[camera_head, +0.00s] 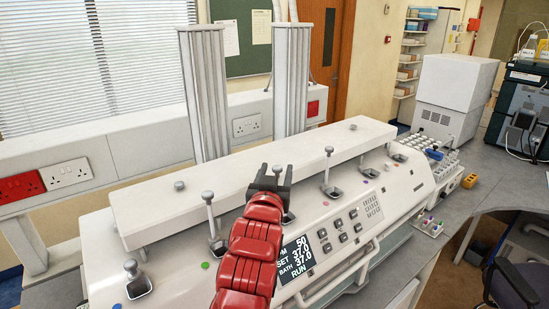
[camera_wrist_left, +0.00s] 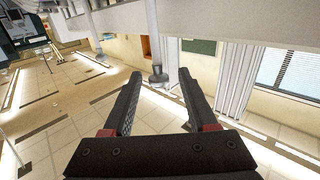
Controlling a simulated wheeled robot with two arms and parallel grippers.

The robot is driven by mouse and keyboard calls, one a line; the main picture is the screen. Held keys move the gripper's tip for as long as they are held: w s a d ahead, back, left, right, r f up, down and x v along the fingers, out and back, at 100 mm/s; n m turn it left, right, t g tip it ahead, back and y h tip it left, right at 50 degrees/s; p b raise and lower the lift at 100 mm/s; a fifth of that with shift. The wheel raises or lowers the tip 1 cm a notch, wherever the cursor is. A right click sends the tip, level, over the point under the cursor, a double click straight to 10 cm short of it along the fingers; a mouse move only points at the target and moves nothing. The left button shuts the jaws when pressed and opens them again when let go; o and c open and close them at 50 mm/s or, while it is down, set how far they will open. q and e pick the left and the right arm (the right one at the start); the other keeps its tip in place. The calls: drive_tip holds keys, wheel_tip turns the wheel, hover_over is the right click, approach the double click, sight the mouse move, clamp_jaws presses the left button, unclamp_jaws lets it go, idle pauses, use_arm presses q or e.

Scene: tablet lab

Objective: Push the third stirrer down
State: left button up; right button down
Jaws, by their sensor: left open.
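A row of stirrers with grey knobs runs along the white machine (camera_head: 180,277). The nearest stirrer (camera_head: 131,267) has its knob close above its socket. The second stirrer (camera_head: 208,197) and the fourth stirrer (camera_head: 328,152) stand tall on thin rods. The third stirrer (camera_head: 278,169) is mostly hidden behind my left gripper (camera_head: 275,173); its knob shows between the fingertips. My left gripper is open. In the left wrist view, a stirrer knob (camera_wrist_left: 158,77) shows between and beyond the open fingers (camera_wrist_left: 158,78); contact cannot be told. My right gripper is not in view.
A long white cover (camera_head: 240,172) lies behind the stirrers. Two ribbed white columns (camera_head: 205,95) stand behind it. A keypad and display (camera_head: 301,256) are at the machine's front. Vials in a rack (camera_head: 440,150) stand on the grey bench to the right.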

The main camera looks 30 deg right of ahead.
use_arm(q)
drive_tip(key=shift+w+d, duration=0.15)
drive_tip(key=shift+s+a+r, duration=0.1)
drive_tip(key=shift+s+a, duration=0.1)
drive_tip(key=shift+s, duration=0.15)
drive_tip(key=shift+s+r, duration=0.1)
drive_tip(key=shift+s, duration=0.05)
drive_tip(key=shift+c, duration=0.8)
clamp_jaws()
